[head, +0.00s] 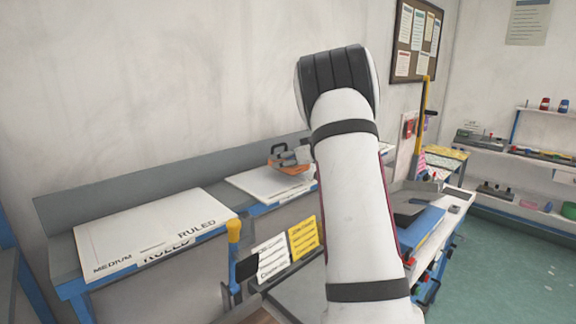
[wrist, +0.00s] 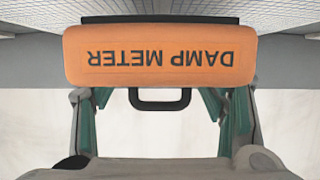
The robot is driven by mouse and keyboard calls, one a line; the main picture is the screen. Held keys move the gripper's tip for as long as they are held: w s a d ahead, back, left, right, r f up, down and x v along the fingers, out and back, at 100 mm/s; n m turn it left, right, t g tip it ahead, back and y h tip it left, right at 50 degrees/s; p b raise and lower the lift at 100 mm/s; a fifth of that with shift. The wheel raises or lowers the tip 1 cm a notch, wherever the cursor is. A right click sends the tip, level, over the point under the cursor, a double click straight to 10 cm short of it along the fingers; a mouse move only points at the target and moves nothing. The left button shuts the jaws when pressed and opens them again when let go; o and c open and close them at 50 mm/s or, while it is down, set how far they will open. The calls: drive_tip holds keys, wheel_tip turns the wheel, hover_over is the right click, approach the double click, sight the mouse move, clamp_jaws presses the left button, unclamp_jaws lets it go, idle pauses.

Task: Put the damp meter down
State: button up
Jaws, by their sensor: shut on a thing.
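The damp meter (wrist: 160,55) is an orange block with a black base edge and a black loop handle. It fills the upper middle of the wrist view, its lettering upside down. In the head view the damp meter (head: 291,168) shows over the white board on the bench, partly hidden by my arm. My gripper (wrist: 163,112) has its green-padded fingers on both sides of the handle end in the wrist view. It is shut on the damp meter. In the head view my gripper (head: 284,155) is small and mostly behind my arm. Whether the meter touches the board is unclear.
A white board marked MEDIUM RULED (head: 150,235) lies on the left of the bench. The second white board (head: 255,184) lies under the meter. A yellow-handled tool (head: 234,232) stands at the bench front. Yellow and white cards (head: 303,238) hang below. A blue item (head: 420,225) lies right of my arm.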

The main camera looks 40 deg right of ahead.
drive_tip(key=shift+s+f, duration=0.1)
drive_tip(key=shift+f, duration=1)
drive_tip(key=shift+f, duration=0.15)
drive_tip(key=o, duration=1.5)
